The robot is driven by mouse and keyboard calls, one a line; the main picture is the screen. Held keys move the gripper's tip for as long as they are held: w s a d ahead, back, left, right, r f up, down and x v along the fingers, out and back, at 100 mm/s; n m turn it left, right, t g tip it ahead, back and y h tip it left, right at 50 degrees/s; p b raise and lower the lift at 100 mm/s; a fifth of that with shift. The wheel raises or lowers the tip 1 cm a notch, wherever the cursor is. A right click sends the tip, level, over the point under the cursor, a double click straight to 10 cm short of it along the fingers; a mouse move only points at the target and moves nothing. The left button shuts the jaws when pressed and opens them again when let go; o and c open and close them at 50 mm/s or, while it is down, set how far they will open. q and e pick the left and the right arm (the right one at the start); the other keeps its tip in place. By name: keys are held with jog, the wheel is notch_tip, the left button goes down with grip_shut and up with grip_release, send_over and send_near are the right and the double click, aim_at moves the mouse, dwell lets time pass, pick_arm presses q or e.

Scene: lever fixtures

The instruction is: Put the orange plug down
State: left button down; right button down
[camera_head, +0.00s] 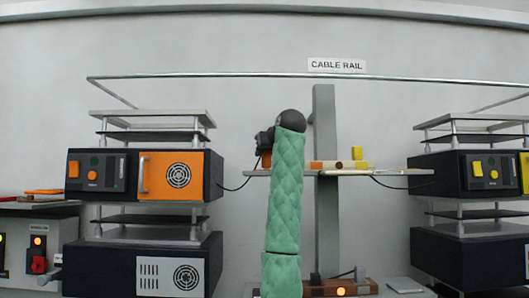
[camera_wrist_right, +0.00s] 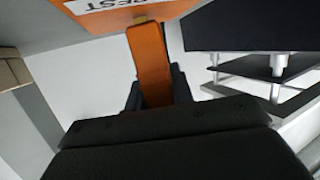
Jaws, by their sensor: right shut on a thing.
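The orange plug (camera_wrist_right: 150,62) is between the dark fingers of my right gripper (camera_wrist_right: 158,92) in the right wrist view. Its far end meets or lies close to an orange panel (camera_wrist_right: 95,18) lettered "REST"; I cannot tell if they touch. In the head view my right gripper (camera_head: 264,141) is at the left end of a shelf (camera_head: 330,172), partly hidden by my green-sleeved arm. A small orange patch (camera_head: 265,160) shows just below it. My left gripper is not in view.
An orange-doored unit (camera_head: 172,175) stands left and a dark unit with yellow parts (camera_head: 468,174) right. Black cables run from both toward the shelf. A yellow plug (camera_head: 357,154) sits on the shelf's middle.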

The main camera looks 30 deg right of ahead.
jog(key=shift+w+f, duration=0.1)
jog(key=c, duration=1.2)
grip_release()
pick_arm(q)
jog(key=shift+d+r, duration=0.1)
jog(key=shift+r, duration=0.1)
pick_arm(e)
jog(key=shift+s, duration=0.25)
jog(key=b+v, duration=0.2)
jog(key=v, duration=0.2)
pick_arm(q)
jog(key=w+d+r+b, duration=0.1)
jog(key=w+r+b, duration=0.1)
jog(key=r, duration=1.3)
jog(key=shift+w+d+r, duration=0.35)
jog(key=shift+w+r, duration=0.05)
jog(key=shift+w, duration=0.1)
pick_arm(e)
jog(key=v, duration=0.7)
jog(key=shift+s+r, duration=0.25)
